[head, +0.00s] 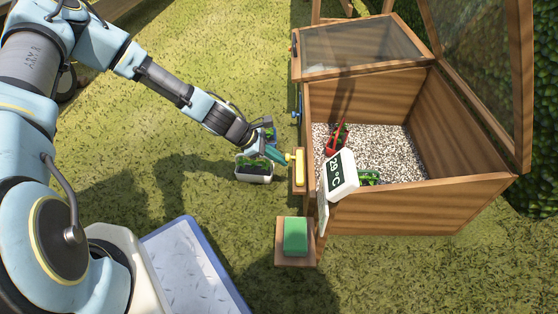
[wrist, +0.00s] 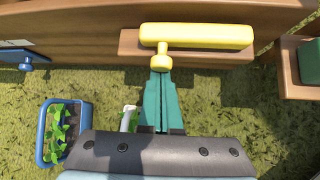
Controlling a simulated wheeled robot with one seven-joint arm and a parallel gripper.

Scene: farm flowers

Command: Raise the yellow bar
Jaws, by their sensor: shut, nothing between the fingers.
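The yellow bar (wrist: 205,36) is on the outer side of the wooden planter box (head: 410,205), with a yellow knob (wrist: 162,60) on a short stem at its left part in the wrist view. The bar also shows in the head view (head: 299,167), at the box's left side. My gripper (wrist: 160,76) has teal fingers that are shut with nothing between them. Its tips are right at the knob in the wrist view; I cannot tell whether they touch it. In the head view my gripper (head: 284,158) points right toward the bar.
A white display (head: 342,175) reading a temperature sits at the box's front left corner. A green block (head: 295,236) rests on a wooden ledge. A blue knob (wrist: 27,65) is on the box side. Planted pots (head: 254,174) stand on the grass below my gripper.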

